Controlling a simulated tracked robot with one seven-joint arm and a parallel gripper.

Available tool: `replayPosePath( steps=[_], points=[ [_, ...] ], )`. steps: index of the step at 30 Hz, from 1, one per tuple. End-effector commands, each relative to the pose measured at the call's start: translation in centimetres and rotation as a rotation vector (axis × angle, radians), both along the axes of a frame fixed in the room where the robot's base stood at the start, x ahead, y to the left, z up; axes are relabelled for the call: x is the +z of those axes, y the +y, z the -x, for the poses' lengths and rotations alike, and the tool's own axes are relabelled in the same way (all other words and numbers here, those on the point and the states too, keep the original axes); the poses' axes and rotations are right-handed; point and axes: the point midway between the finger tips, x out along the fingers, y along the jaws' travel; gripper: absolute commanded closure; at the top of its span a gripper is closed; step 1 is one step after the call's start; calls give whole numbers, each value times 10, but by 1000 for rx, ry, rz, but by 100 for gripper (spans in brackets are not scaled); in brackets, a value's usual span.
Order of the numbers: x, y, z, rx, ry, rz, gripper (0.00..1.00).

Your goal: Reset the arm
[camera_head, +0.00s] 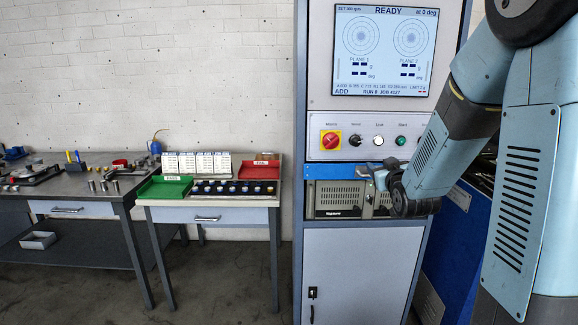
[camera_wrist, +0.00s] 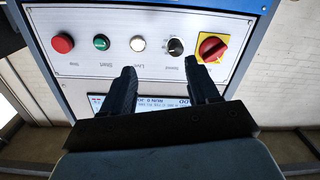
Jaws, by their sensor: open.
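My gripper (camera_wrist: 163,88) is open and empty in the wrist view, its two dark fingers apart in front of the control panel (camera_wrist: 160,20). In the head view my blue-grey arm comes in from the right, and my gripper (camera_head: 376,172) is in front of the cabinet just below the switch row, partly hidden by my own wrist. The cabinet screen (camera_head: 382,50) reads READY, at 0 deg, RUN 0. The panel carries a red-and-yellow main switch (camera_head: 330,140), a black knob (camera_head: 355,140), a white lamp (camera_head: 378,140) and a green button (camera_head: 400,140).
Left of the cabinet, a small table (camera_head: 209,214) holds a green tray (camera_head: 166,187), a red tray (camera_head: 258,171) and a rack of weights. A workbench (camera_head: 85,198) with tools stands farther left. The floor in front (camera_head: 225,285) is clear.

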Motion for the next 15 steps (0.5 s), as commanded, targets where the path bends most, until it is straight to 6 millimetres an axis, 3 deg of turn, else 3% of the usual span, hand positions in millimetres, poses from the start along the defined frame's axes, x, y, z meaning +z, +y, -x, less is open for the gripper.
replayPosePath(
  steps=[8,15],
  points=[
    [19,-1,48,-45,241,-75,40],
    [28,5,107,-72,455,-132,40]
  ],
)
